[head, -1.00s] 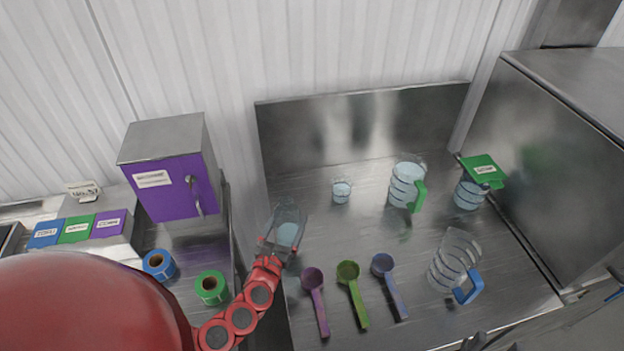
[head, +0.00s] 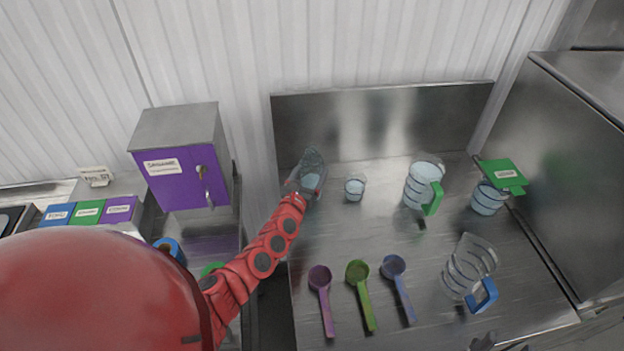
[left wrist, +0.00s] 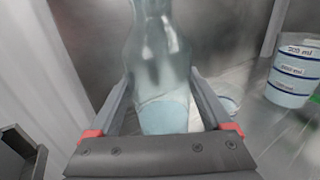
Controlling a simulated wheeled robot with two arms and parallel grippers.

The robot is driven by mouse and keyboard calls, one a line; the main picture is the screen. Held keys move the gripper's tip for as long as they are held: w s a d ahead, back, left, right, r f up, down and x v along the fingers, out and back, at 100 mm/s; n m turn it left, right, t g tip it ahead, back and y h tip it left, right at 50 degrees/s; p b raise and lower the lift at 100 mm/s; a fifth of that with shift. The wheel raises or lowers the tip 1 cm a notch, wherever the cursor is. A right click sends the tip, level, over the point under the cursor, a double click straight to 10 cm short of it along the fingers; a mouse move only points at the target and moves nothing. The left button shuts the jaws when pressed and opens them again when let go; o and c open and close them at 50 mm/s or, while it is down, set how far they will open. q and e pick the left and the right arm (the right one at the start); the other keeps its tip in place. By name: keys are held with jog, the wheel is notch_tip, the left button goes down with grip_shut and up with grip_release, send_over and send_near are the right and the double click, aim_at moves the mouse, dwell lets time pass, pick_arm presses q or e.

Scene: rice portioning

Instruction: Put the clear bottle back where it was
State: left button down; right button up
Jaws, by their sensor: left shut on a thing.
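The clear bottle (head: 312,168) is see-through, with pale liquid in its lower part. It is at the back left of the steel table, in front of the back panel. My left gripper (head: 306,188) is shut on it. In the left wrist view the bottle (left wrist: 158,60) stands between the two fingers of the gripper (left wrist: 162,110), and its top is cut off by the frame. I cannot tell whether its base touches the table. My right gripper is not clearly in view.
A small clear cup (head: 355,188) stands just right of the bottle. A green-handled jug (head: 420,184), a green-lidded jug (head: 486,198) and a blue-handled jug (head: 468,265) stand further right. Three scoops (head: 358,270) lie in front. A purple cabinet (head: 181,178) is at left.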

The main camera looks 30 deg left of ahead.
pick_arm(q)
jog(key=f+b, duration=0.1)
jog(key=f, duration=0.1)
jog(key=w+f+b, duration=0.1)
jog(key=shift+a+f+b, duration=0.1)
jog(key=shift+a+b, duration=0.25)
jog(key=shift+f, duration=0.25)
jog(key=shift+r, duration=0.1)
